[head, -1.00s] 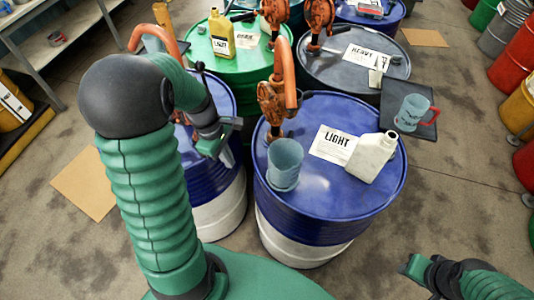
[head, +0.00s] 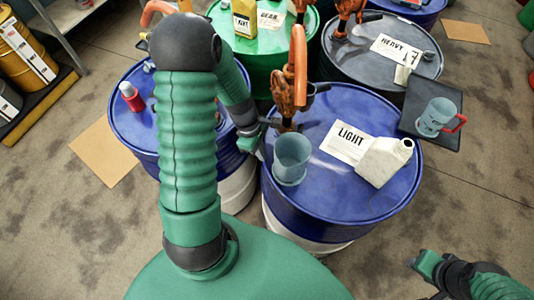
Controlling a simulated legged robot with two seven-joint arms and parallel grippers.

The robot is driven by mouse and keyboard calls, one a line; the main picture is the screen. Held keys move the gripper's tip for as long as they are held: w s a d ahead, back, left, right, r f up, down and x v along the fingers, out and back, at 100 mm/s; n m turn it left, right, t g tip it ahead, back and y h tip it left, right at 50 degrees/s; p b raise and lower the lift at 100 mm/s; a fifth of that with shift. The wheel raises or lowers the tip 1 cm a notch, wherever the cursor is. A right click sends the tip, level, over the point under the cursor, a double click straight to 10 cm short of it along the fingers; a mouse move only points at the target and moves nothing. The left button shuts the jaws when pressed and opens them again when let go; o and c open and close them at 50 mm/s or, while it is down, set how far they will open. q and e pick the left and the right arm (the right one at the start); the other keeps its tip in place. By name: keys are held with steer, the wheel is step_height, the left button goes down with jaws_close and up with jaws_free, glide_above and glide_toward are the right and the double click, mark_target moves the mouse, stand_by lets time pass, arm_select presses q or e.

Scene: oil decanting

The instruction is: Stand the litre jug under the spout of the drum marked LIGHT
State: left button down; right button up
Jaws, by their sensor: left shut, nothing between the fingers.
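The blue drum marked LIGHT (head: 335,205) stands in the middle, with an orange hand pump (head: 286,92) and curved spout (head: 299,62) on its lid. A clear bluish jug (head: 291,160) stands upright on this lid, just in front of the pump; I cannot tell whether it is exactly below the spout's end. A second clear jug with a red handle (head: 436,117) stands on a dark tray (head: 452,143) at the right. I cannot read which is the litre jug. My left gripper (head: 256,136) is shut and empty just left of the first jug. My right gripper (head: 420,264) is low at the right; its jaws are unclear.
A white canister (head: 383,161) stands on the LIGHT lid beside the label (head: 347,142). Another blue drum (head: 132,112) with a small red bottle (head: 131,97) is behind my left arm. Green (head: 262,60) and HEAVY (head: 365,72) drums stand behind.

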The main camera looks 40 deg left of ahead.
mark_target(274, 159)
arm_select(q)
steer(key=shift+d+r, duration=0.2)
steer(key=shift+d, duration=0.95)
arm_select(e)
steer(key=shift+s+d+r, duration=0.25)
steer(key=shift+s+r, duration=0.1)
arm_select(q)
steer(key=shift+w, duration=0.1)
arm_select(e)
steer(key=shift+w, duration=0.1)
arm_select(q)
steer(key=shift+w, duration=0.1)
steer(key=shift+w+d+p, duration=0.2)
steer(key=shift+d+p, duration=0.1)
steer(key=shift+d, duration=0.25)
steer(key=shift+w+d+p, duration=0.15)
steer(key=shift+d+p, duration=0.1)
steer(key=shift+d, duration=0.55)
steer(key=shift+w+d, duration=0.1)
arm_select(e)
steer(key=shift+a+r, duration=0.1)
steer(key=shift+r, duration=0.35)
